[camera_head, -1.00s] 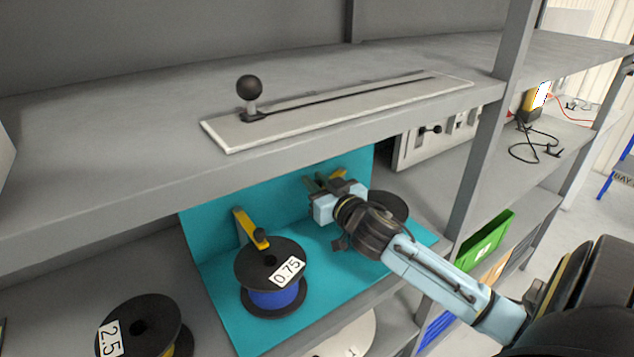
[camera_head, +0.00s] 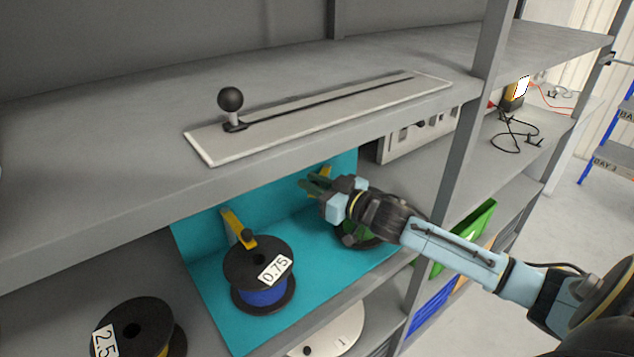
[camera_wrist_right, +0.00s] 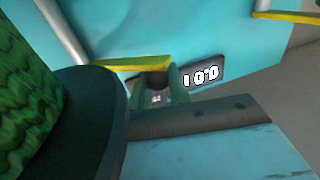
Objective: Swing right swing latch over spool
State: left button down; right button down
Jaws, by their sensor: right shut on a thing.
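My right gripper (camera_head: 312,184) is shut on the yellow arm of the right swing latch (camera_head: 326,171), near the teal back panel. In the right wrist view, the latch arm (camera_wrist_right: 120,62) runs from a grey post to between my fingertips (camera_wrist_right: 160,92). The right spool (camera_head: 352,236), wound in green with dark flanges, stands below my wrist and is partly hidden by it. It also fills the left of the wrist view (camera_wrist_right: 25,90). There the latch arm appears beside the spool's flange; whether it overlaps the spool is unclear. My left gripper is out of view.
A spool labelled 2.5 (camera_head: 140,328) is at the lower left. The shelf above (camera_head: 100,150) carries a slotted plate with a knobbed lever (camera_head: 231,104). A shelf upright (camera_head: 440,200) stands at right.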

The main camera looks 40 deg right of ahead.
jog(key=c, duration=1.3)
grip_release()
jog(key=shift+c, duration=0.2)
jog(key=shift+s, duration=0.15)
jog(key=shift+s+d, duration=0.15)
jog(key=shift+s, duration=0.1)
jog(key=v, duration=1.2)
jog(key=shift+s, duration=0.3)
jog(key=shift+d, duration=0.1)
